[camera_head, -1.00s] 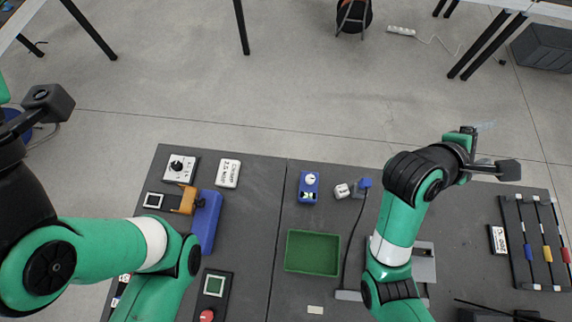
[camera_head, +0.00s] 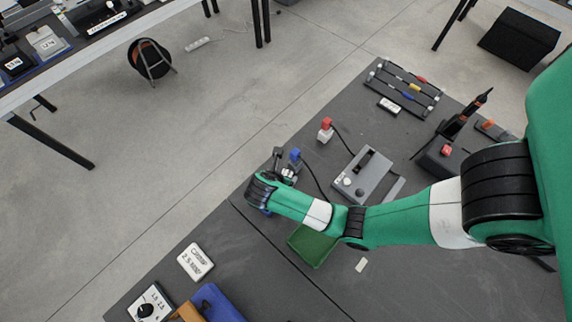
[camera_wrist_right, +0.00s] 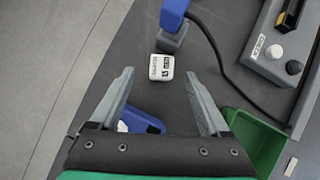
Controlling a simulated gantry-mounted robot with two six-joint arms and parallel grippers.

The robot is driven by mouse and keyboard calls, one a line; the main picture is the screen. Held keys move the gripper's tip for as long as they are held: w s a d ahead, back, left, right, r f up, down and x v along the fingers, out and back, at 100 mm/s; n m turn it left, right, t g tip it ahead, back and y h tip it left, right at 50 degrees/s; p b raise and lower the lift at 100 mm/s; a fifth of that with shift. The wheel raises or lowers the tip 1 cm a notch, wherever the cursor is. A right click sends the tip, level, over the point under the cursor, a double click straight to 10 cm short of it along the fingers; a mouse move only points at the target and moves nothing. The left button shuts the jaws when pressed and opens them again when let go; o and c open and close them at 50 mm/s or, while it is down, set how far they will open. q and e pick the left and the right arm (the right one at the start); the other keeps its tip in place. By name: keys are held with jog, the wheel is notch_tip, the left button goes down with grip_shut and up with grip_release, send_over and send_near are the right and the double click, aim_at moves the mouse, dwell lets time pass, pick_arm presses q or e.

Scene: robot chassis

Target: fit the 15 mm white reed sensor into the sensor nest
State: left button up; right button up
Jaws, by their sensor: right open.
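A small white block with black print, apparently the reed sensor (camera_wrist_right: 162,67), sits on the dark table. In the right wrist view it lies between and just beyond the tips of my right gripper (camera_wrist_right: 160,77). That gripper is open, with nothing held. In the head view my right gripper (camera_head: 283,165) is above the table, beside a blue plug, and mostly covers the block. A blue block (camera_wrist_right: 138,121) shows behind the fingers, partly hidden by the gripper body. I cannot tell for sure which fixture is the sensor nest. My left gripper is out of view.
The blue plug (camera_head: 295,154) with its black cable stands close beside the white block. A grey check fixture (camera_head: 367,177) with a dark slot and a green tray (camera_head: 312,246) are nearby. A red plug (camera_head: 326,127) stands farther back.

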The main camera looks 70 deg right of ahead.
aim_at(287, 174)
jog(key=shift+d+f, duration=0.2)
jog(key=shift+f, duration=0.15)
jog(key=b+x, duration=0.1)
jog(key=x, duration=0.1)
jog(key=b+x, duration=0.1)
jog(key=x, duration=0.2)
jog(key=shift+s+a+f, duration=0.1)
jog(key=shift+s+f, duration=0.1)
jog(key=shift+r, duration=0.1)
grip_shut()
